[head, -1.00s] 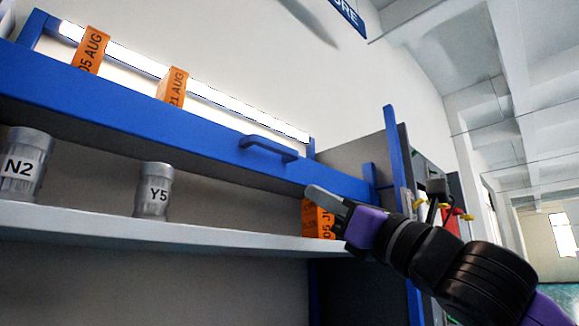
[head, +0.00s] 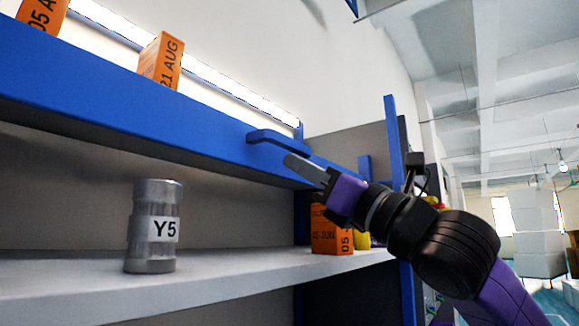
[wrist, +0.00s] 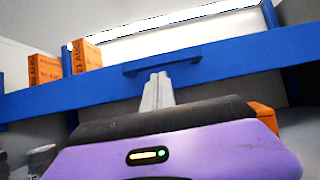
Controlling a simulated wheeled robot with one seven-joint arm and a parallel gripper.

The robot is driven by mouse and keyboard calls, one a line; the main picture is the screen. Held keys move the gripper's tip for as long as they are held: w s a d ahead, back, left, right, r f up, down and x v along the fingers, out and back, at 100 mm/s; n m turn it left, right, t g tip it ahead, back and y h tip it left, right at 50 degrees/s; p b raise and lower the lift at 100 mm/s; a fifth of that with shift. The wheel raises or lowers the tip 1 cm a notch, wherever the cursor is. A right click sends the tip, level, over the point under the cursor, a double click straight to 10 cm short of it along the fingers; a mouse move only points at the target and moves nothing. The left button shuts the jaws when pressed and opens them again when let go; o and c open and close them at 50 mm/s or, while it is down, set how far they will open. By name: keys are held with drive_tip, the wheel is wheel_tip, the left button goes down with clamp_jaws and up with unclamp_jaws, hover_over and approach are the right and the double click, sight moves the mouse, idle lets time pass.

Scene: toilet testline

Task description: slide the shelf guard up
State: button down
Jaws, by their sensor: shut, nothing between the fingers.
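The shelf guard (head: 110,98) is a long blue board across the front of the shelving, above the grey lower shelf. Its blue bar handle (head: 275,139) sticks out near the right end. In the wrist view the guard (wrist: 50,101) runs across the picture, with the handle (wrist: 161,66) just above my fingertips. My gripper (head: 295,161) is shut and empty. Its grey fingertips lie just below the handle in the head view; whether they touch it I cannot tell. The fingers (wrist: 157,88) also show closed together in the wrist view.
A grey canister marked Y5 (head: 153,228) and an orange box (head: 331,236) stand on the lower shelf (head: 230,283). Another orange box (head: 160,62) shows above the guard. A blue post (head: 397,165) stands at the right. Open floor lies further right.

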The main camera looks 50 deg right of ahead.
drive_tip(key=shift+r+p, duration=0.3)
drive_tip(key=shift+r, duration=0.25)
wheel_tip(320, 180, up, 8)
drive_tip(key=p, duration=0.3)
drive_tip(key=shift+f, duration=0.25)
drive_tip(key=shift+f, duration=0.1)
